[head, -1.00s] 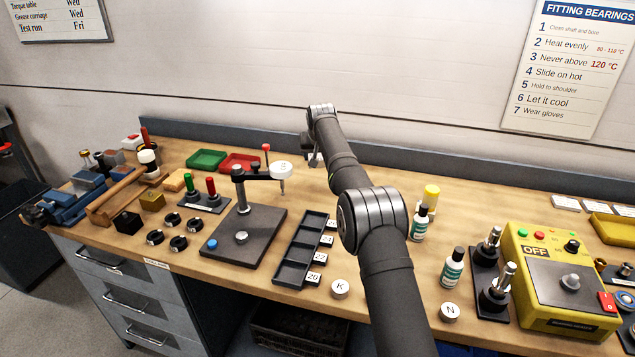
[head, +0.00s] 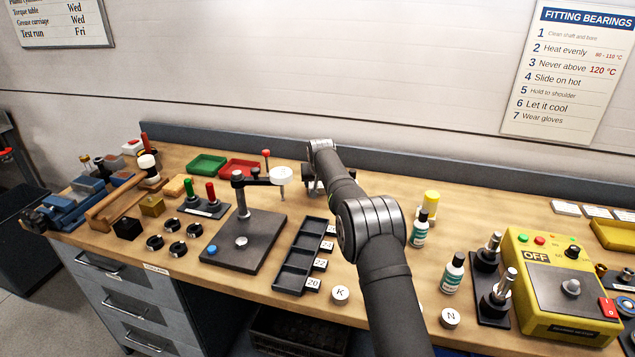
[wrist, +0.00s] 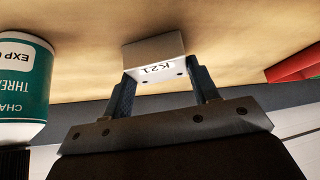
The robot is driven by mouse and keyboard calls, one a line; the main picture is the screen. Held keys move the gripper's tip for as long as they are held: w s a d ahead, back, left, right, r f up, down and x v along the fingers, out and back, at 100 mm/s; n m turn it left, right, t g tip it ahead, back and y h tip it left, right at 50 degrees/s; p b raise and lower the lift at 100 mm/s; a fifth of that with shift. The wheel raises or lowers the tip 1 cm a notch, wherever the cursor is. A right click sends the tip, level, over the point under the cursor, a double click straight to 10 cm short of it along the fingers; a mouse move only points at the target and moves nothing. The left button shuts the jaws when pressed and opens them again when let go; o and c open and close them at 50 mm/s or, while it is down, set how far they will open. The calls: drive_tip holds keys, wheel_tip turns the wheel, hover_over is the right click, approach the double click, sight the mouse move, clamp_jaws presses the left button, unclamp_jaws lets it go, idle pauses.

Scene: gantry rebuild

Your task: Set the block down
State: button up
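The block (wrist: 155,62) is pale, with K21 printed on its near face. In the wrist view it sits between the fingertips of my gripper (wrist: 162,80), which press its two sides. The tan bench top lies just beyond the block; I cannot tell whether the block touches it. In the head view my gripper (head: 314,186) is low over the back of the bench, partly behind my arm, and the block cannot be made out there.
A teal-labelled bottle (wrist: 24,75) stands to the left in the wrist view. A red tray (head: 241,164) and a green tray (head: 207,163) lie left of my gripper. A press stand (head: 243,243) and a dark compartment rack (head: 300,258) are nearer the front.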

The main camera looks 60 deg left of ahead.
drive_tip(key=o, duration=0.4)
drive_tip(key=shift+r, duration=0.1)
drive_tip(key=shift+s+d+r, duration=0.15)
drive_tip(key=shift+d+r, duration=0.05)
drive_tip(key=shift+r, duration=0.35)
drive_tip(key=v, duration=1.1)
drive_tip(key=shift+f, duration=0.15)
